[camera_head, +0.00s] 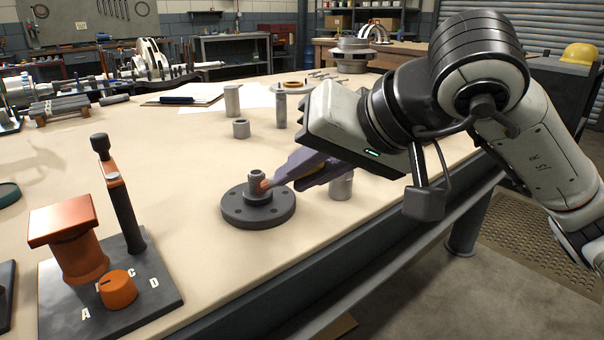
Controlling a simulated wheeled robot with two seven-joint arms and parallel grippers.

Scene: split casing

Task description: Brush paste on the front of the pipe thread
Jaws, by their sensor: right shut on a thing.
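The short grey pipe (256,178) stands upright in the middle of a dark round flange (235,211) with bolt holes, on the workbench. My right gripper (296,177) reaches in from the right, with its purple-grey fingers just right of the pipe. It is shut on a slim thing, likely the brush, mostly hidden between the fingers. A reddish-orange patch (264,187) shows on the pipe's right front side, where the held thing's tip meets it. I cannot tell whether that patch is paste or bristles. My left gripper is not in view.
An orange-and-black stand (165,303) with a knob and an upright handle is at the front left. Grey cylinders (232,100) and a ring (241,128) stand behind the flange. Another cylinder (341,188) is close under my right gripper. The bench's front edge runs below.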

